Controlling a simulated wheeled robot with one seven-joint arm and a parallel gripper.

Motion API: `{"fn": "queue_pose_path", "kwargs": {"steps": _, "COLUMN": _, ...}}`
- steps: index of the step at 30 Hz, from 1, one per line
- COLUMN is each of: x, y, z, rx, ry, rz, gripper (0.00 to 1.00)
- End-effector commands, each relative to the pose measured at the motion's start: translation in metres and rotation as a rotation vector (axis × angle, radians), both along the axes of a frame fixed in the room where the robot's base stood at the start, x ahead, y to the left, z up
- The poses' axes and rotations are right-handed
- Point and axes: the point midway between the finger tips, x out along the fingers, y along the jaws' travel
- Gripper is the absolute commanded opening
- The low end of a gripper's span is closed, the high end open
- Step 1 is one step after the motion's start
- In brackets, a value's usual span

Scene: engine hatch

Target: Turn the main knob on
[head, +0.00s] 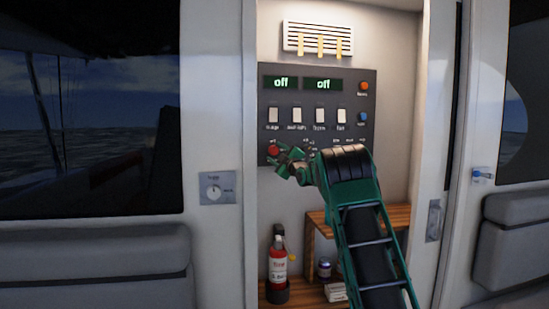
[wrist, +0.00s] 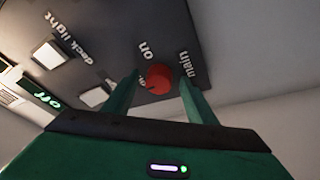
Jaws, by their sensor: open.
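The red main knob (head: 273,150) sits at the lower left of the dark control panel (head: 367,90) in the head view. In the wrist view the red knob (wrist: 159,78) shows between my two fingers, with "main" and "on" lettered beside it. My gripper (head: 279,158) is at the knob, its fingers open on either side of it. It also shows in the wrist view (wrist: 160,88). I cannot tell whether the fingers touch the knob.
White switches (head: 297,115) line the panel, with an orange button (head: 363,86) and a blue button (head: 362,117) at its right. A fire extinguisher (head: 278,262) and wooden shelf (head: 318,222) are below.

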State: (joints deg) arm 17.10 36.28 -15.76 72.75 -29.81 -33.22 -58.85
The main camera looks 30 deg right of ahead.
Motion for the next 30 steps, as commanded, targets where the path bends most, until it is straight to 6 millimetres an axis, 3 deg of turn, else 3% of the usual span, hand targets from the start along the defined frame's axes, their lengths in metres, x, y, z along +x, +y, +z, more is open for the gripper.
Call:
{"fn": "queue_pose_path", "kwargs": {"steps": 5, "x": 0.0, "y": 0.0, "z": 0.0, "rx": 0.0, "ry": 0.0, "rz": 0.0, "gripper": 0.52}}
{"fn": "queue_pose_path", "kwargs": {"steps": 11, "x": -0.0001, "y": 0.0002, "z": -0.0001, "rx": 0.0, "ry": 0.001, "rz": 0.001, "gripper": 0.11}}
{"fn": "queue_pose_path", "kwargs": {"steps": 22, "x": 0.0003, "y": 0.0018, "z": -0.002, "rx": 0.046, "ry": -0.01, "rz": 0.003, "gripper": 0.11}}
{"fn": "queue_pose_path", "kwargs": {"steps": 30, "x": 0.0008, "y": 0.0036, "z": -0.0042, "rx": 0.212, "ry": -0.057, "rz": 0.003, "gripper": 0.11}}
